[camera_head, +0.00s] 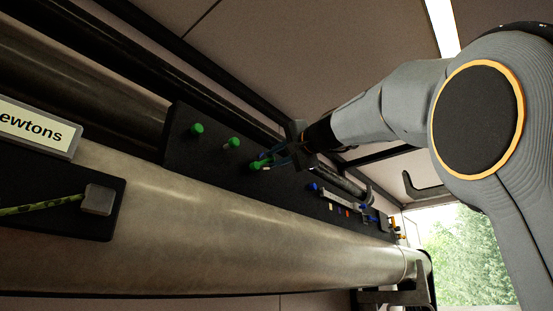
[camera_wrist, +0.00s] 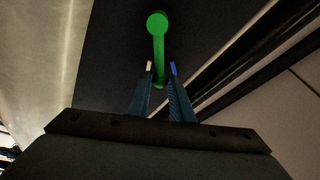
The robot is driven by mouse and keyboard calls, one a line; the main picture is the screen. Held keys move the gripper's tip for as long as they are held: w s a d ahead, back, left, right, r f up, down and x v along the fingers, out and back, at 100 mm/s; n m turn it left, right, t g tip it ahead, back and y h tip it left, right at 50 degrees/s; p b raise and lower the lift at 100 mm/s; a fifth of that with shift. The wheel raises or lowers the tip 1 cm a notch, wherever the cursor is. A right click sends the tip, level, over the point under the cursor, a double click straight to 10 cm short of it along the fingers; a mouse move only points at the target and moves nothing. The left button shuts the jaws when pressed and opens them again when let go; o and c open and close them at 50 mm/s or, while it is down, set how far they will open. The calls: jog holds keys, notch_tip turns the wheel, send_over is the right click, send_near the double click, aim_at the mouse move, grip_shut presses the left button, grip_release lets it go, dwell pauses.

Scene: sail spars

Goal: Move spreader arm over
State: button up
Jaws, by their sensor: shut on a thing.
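My gripper (camera_head: 274,155) reaches the dark board from the right in the head view. In the wrist view its two blue fingers (camera_wrist: 160,68) stand on either side of a green rod with a round knob (camera_wrist: 157,22), and are shut on it. In the head view part of this green piece (camera_head: 256,166) shows at the fingertips. Two other green knobs (camera_head: 196,128) (camera_head: 233,142) stand on the board to the left. Nothing in view is labelled as the spreader arm, so I cannot tell which piece it is.
A dark board (camera_head: 205,158) lies along a large grey spar (camera_head: 200,220). Right of my gripper are a silver bar with blue ends (camera_head: 342,201) and small coloured pegs. A sign reading "ewtons" (camera_head: 35,127) and a silver block (camera_head: 98,199) are at left. Dark rails run behind.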

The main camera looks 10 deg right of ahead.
jog(key=shift+s+a+r+p, duration=0.3)
jog(key=shift+a+r+p, duration=0.1)
jog(key=shift+r, duration=0.1)
jog(key=shift+s+a+r+p, duration=0.25)
jog(key=shift+a+r+p, duration=0.1)
jog(key=shift+r, duration=0.1)
jog(key=shift+d, duration=0.1)
jog(key=o, duration=0.9)
jog(key=shift+f, duration=0.1)
